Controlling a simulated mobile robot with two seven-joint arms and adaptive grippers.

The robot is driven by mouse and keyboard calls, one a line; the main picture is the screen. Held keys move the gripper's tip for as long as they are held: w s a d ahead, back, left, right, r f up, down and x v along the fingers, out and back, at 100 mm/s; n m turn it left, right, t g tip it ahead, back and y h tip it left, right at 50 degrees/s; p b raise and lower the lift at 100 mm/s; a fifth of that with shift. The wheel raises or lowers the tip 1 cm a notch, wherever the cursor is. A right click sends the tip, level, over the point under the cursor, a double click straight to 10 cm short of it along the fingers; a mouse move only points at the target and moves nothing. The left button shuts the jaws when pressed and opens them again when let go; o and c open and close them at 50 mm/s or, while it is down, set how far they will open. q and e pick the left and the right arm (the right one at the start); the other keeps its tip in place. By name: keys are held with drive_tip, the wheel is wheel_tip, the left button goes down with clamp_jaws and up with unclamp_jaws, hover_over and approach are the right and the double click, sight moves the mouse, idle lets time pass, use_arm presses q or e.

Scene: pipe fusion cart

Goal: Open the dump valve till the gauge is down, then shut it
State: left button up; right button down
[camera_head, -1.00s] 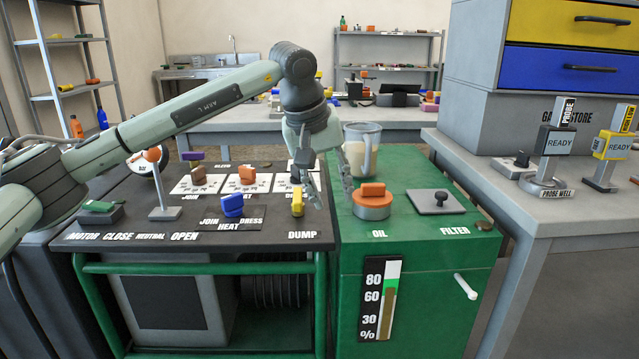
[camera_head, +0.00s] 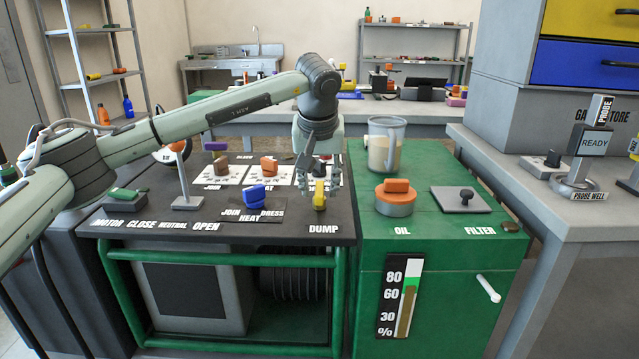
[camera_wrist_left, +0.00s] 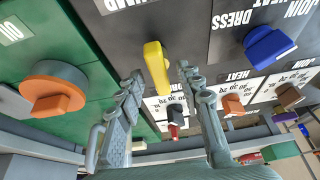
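The yellow dump valve handle (camera_head: 319,197) stands on the dark panel just behind the DUMP label. My left gripper (camera_head: 318,183) points down over it, fingers spread. In the left wrist view the yellow handle (camera_wrist_left: 156,66) lies in the gap between the open fingertips (camera_wrist_left: 159,74), with no clear contact on either side. A round white dial (camera_head: 170,154), probably the gauge, is at the panel's back left. It is partly covered by a lever, and I cannot read its needle. My right gripper is not in view.
Blue (camera_head: 250,195) and orange (camera_head: 268,166) knobs stand left of the valve. To the right, the green cabinet (camera_head: 437,236) carries an orange oil cap (camera_head: 396,195), a clear jug (camera_head: 384,146), a filter plate (camera_head: 460,200) and a percent level strip (camera_head: 400,297).

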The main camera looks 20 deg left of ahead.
use_arm(q)
drive_tip(key=shift+c, duration=0.7)
clamp_jaws()
